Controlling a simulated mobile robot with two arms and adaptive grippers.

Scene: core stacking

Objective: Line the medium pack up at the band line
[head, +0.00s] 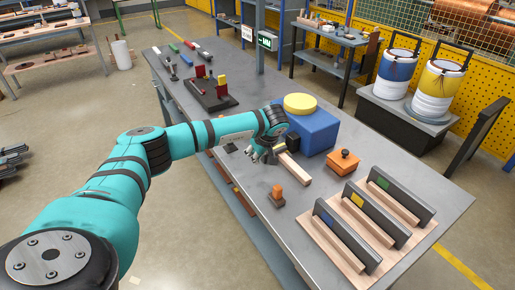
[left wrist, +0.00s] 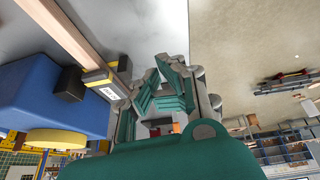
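My left gripper (head: 262,152) is over the table beside the blue block. In the left wrist view its teal-padded fingers (left wrist: 165,95) stand apart with nothing seen between them. A pale wooden bar (head: 294,170) lies just beside the gripper; in the left wrist view (left wrist: 65,30) its grey and yellow end with a white label sits close to one finger. Three dark grey packs on pale wooden strips stand at the front right, with a blue label (head: 327,217), a yellow label (head: 357,199) and a green label (head: 383,182). I cannot tell which is the medium pack. My right gripper is not in view.
A blue block (head: 318,133) with a yellow disc (head: 300,103) stands behind the bar. An orange block (head: 344,161) and a small orange-topped piece (head: 277,196) stand nearby. A dark fixture (head: 213,100) is at the far left. The grey table (head: 420,175) has bare space at the right.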

